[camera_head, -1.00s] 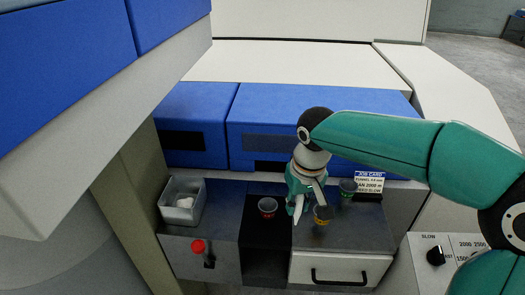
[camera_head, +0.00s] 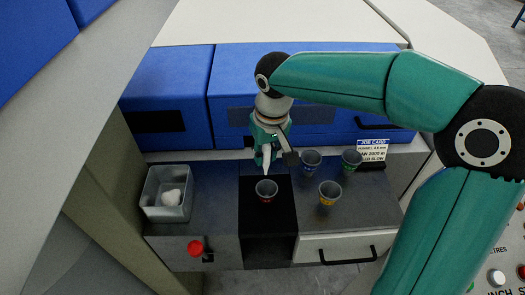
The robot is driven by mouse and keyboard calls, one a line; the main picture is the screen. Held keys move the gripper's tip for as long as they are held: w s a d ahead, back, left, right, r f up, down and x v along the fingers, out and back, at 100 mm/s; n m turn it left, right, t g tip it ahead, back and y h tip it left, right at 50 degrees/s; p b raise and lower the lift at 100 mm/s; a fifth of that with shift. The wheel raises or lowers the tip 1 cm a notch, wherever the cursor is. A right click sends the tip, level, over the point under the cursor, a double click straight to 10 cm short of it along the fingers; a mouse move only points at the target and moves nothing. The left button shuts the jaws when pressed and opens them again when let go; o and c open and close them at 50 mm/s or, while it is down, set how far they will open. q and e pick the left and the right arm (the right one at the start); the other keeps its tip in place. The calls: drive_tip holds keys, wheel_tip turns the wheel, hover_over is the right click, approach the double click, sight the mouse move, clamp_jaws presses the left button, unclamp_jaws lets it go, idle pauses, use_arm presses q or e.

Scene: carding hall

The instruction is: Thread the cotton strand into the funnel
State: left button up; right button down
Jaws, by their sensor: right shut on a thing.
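My right gripper (camera_head: 266,167) points down, shut on a slim white piece (camera_head: 267,157), which looks like the cotton strand; the fingers partly hide it. Its tip is just above and behind a grey funnel with a red mark (camera_head: 266,191), apart from it as far as I can tell. That funnel sits upright on the black section of the bench. Three more grey funnels stand to the right: one marked blue (camera_head: 311,162), one yellow (camera_head: 330,193) and one green (camera_head: 351,160). My left gripper is out of view.
A grey metal bin (camera_head: 165,212) with white cotton (camera_head: 173,197) stands at the left. A job card (camera_head: 373,150) stands at the back right. A red knob (camera_head: 195,248) and a drawer handle (camera_head: 347,256) are on the bench front. Blue panels rise behind.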

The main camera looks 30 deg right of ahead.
sight(266, 175)
drive_tip(key=shift+f+b, duration=3.3)
drive_tip(key=shift+f, duration=0.95)
drive_tip(key=c, duration=0.9)
unclamp_jaws()
drive_tip(key=shift+c, duration=0.2)
drive_tip(key=shift+r, duration=0.15)
drive_tip(key=r, duration=0.3)
drive_tip(key=s+r, duration=0.1)
drive_tip(key=r, duration=0.7)
drive_tip(key=shift+s+r, duration=0.25)
drive_tip(key=shift+s, duration=0.15)
